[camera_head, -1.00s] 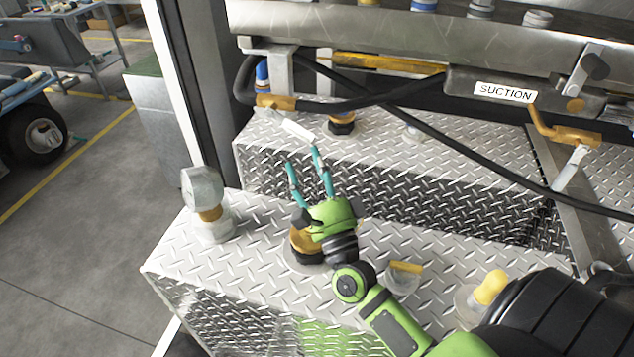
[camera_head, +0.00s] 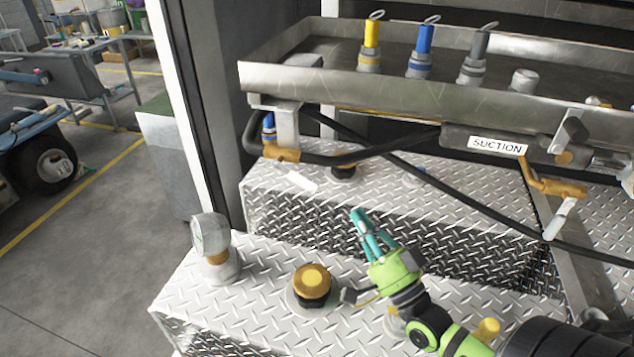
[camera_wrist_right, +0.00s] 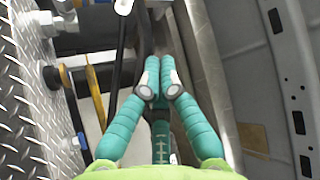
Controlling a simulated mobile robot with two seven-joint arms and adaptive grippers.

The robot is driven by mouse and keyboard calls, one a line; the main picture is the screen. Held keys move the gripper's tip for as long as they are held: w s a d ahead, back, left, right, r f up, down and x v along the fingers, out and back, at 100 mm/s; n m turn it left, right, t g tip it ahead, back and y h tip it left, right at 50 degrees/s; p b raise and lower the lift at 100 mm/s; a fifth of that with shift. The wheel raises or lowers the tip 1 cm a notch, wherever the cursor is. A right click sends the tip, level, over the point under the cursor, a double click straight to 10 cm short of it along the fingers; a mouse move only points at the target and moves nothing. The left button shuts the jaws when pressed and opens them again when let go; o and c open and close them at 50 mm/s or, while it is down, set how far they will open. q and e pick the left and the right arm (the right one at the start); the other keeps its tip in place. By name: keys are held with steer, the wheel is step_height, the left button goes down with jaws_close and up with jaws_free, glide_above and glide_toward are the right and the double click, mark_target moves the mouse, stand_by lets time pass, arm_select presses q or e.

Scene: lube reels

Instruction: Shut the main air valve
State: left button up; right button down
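My right gripper (camera_head: 362,222), green with teal fingers, is above the front diamond-plate box, right of a brass-topped cap. Its fingertips meet with nothing seen between them; the right wrist view also shows these fingers (camera_wrist_right: 158,75) together. No part in view is labelled as the main air valve. A brass valve (camera_head: 281,152) with a pale handle sits at the left end of the black hose, behind and left of the gripper and apart from it. Another brass valve (camera_head: 556,187) with a pale-tipped handle hangs near the SUCTION label (camera_head: 497,146). My left gripper is not in view.
The brass-topped cap (camera_head: 312,281) and a gauge (camera_head: 211,236) stand on the front box (camera_head: 260,325). A black hose (camera_head: 450,190) crosses behind the gripper. A metal tray (camera_head: 340,88) with coloured nozzles is above. Open floor (camera_head: 90,255) lies left.

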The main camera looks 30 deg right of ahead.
mark_target(294, 176)
step_height(294, 176, up, 4)
steer(key=s+d+f+n+g+y+b, duration=0.1)
steer(key=s+d+n+g+y, duration=0.15)
steer(key=n+y, duration=0.95)
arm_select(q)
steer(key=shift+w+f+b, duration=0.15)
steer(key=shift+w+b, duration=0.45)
arm_select(e)
steer(key=w+a+n+g, duration=0.1)
steer(key=w+a+n, duration=0.2)
steer(key=w+n, duration=0.2)
steer(key=w+a+n+g+h, duration=0.1)
steer(key=w+a+n+g, duration=0.1)
steer(key=w+n, duration=0.3)
steer(key=w+a, duration=0.1)
steer(key=w, duration=0.1)
steer(key=shift+w+a, duration=0.25)
steer(key=shift+w, duration=0.15)
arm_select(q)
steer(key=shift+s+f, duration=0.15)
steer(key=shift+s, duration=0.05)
arm_select(e)
steer(key=shift+f, duration=0.25)
